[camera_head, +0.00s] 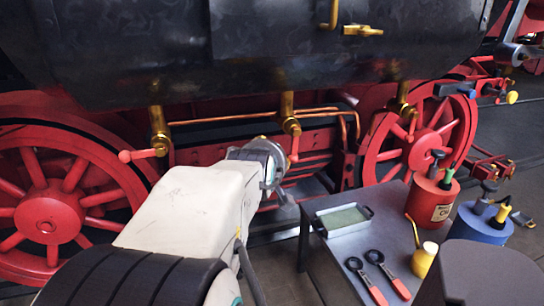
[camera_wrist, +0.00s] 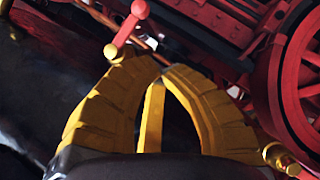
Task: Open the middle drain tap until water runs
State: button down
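The middle drain tap (camera_head: 289,115) is a brass fitting under the black cylinder. Its red lever (camera_head: 294,146) hangs roughly straight down. My gripper sits just left of and below it in the head view, partly hidden by its own housing. In the wrist view, my gripper's yellow fingers (camera_wrist: 160,66) come together at the tips with nothing visible gripped between them. A red lever (camera_wrist: 126,32) with a brass hub (camera_wrist: 112,52) lies just beyond the tips at the upper left; it looks like the middle tap's and appears apart from the fingers. No water shows.
The left tap (camera_head: 159,130) has its lever pointing left; the right tap (camera_head: 403,100) is by the right wheel (camera_head: 432,130). Copper pipes (camera_head: 230,118) run between taps. A grey table (camera_head: 345,265) with a tray, tools and cans stands at lower right.

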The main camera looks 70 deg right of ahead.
jog(key=shift+v, duration=1.1)
jog(key=w+a+f+n+t+y, duration=0.2)
jog(key=w+a+f+y, duration=0.25)
jog(key=w+a, duration=0.45)
jog(key=w+a+f+n+t+y, duration=0.1)
jog(key=w+a+f+y, duration=0.3)
jog(key=w+a+f, duration=0.45)
jog(key=s+a+f+n+g+y, duration=0.1)
jog(key=s+a+f+y, duration=0.15)
jog(key=a, duration=0.45)
jog(key=s+a+f+n+g+y, duration=0.1)
jog(key=s+a, duration=0.2)
jog(key=a, duration=0.5)
jog(key=s+a+f+n+g+y, duration=0.1)
jog(key=s+a+f, duration=0.1)
jog(key=a, duration=0.5)
jog(key=w+p+v, duration=0.1)
jog(key=p+v, duration=0.5)
jog(key=v, duration=0.1)
jog(key=w+r+p+v, duration=0.1)
jog(key=w+p+v, duration=0.1)
jog(key=p+v, duration=0.5)
jog(key=shift+d+r+t, duration=0.15)
jog(key=shift+r+t, duration=0.15)
jog(key=shift+r, duration=0.05)
